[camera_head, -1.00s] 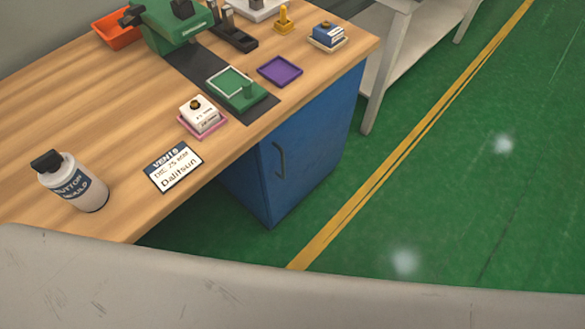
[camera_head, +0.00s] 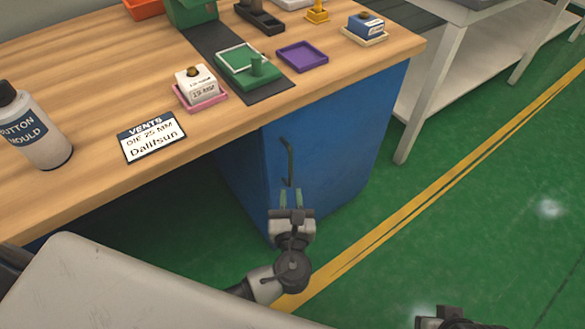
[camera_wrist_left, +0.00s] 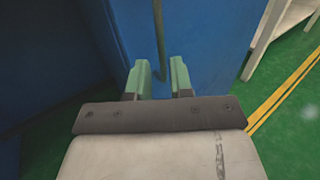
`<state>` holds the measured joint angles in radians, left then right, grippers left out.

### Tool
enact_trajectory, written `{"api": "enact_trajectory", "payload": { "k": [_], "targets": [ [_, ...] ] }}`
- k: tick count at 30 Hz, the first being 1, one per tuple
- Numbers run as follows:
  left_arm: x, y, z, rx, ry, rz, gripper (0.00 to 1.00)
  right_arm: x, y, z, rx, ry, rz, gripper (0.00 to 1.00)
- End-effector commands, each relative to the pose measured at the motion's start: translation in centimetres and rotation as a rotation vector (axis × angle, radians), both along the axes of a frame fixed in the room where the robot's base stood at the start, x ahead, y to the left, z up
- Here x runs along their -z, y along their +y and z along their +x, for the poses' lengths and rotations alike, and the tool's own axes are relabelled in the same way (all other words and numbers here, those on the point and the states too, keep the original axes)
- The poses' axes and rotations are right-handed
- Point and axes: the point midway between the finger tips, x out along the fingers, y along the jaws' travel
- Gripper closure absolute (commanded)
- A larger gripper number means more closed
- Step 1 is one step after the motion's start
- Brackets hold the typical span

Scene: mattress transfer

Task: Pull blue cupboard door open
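The blue cupboard (camera_head: 335,150) stands under the wooden workbench, and its door (camera_head: 273,170) looks shut. A dark vertical bar handle (camera_head: 287,158) is on the door. My left gripper (camera_head: 291,196) is in front of the door, at the lower end of the handle. In the left wrist view, the green fingers of my left gripper (camera_wrist_left: 162,78) are apart, with the handle (camera_wrist_left: 159,40) showing between and beyond them. I cannot tell how deep the handle sits between them. Part of my right gripper (camera_head: 447,318) shows at the bottom edge; its fingers are cut off.
The workbench (camera_head: 80,75) carries a white bottle (camera_head: 35,130), a label card (camera_head: 152,137), a green press plate (camera_head: 245,65) and a purple tray (camera_head: 302,56). A grey table (camera_head: 425,115) stands to the right. Green floor (camera_head: 470,225) with a yellow line is clear.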

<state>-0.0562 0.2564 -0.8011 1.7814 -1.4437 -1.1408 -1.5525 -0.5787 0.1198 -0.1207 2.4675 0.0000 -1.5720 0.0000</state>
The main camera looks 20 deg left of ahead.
Motion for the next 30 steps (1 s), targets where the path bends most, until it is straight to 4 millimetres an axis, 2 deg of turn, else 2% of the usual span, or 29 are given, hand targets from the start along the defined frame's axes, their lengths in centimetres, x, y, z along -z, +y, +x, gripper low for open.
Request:
{"api": "enact_trajectory", "payload": {
  "k": [6,13,18,26,30],
  "targets": [
    [0.1,1.4,4.2,-0.002,-0.001,-0.001,0.79,0.4,0.0,-0.1,0.0,-0.002,-0.001,0.6],
    [0.1,2.5,7.5,0.0,0.001,-0.001,0.79,1.0,0.0,-0.1,0.0,-0.002,-0.001,0.6],
    [0.1,2.8,8.5,0.0,0.002,-0.003,0.79,1.1,0.0,-0.1,0.0,-0.002,-0.001,0.6],
    [0.1,2.9,8.6,0.0,0.003,-0.003,0.79,1.1,0.0,-0.1,0.0,-0.002,-0.001,0.6],
    [0.1,2.9,8.6,0.0,0.003,-0.003,0.97,1.1,0.0,-0.1,0.0,-0.002,0.0,0.6]
  ]
}}
